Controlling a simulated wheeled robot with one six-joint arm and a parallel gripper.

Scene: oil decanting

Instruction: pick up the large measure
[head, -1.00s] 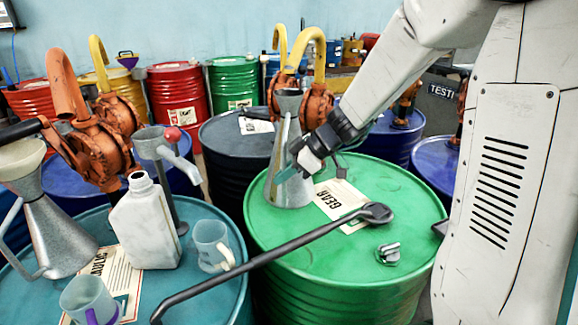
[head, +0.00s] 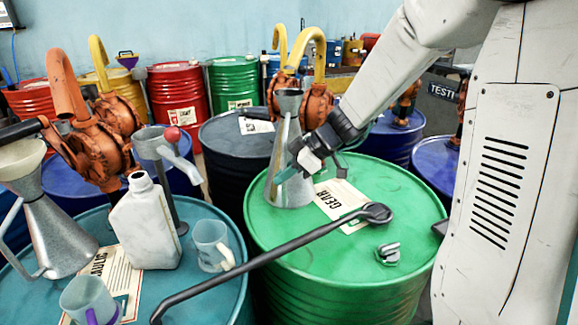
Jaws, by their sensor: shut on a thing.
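A tall grey metal measure (head: 288,132), cone-shaped with a narrow neck and flared mouth, stands upright on the green drum (head: 376,190), near its back left edge. I take it as the large measure. My gripper (head: 293,168) reaches in from the right and is shut on the measure at its right side, partly covering its lower body. Exactly which part lies between the fingertips is hard to see. A similar metal measure (head: 58,235) stands on the teal drum at the left.
A long dark wrench-like tool (head: 285,250) lies across the green drum's front and overhangs toward the teal drum (head: 205,290). A small metal cap (head: 389,253) sits at the right. A white jug (head: 145,225) and clear cups stand at the left. Orange pumps (head: 315,105) rise behind.

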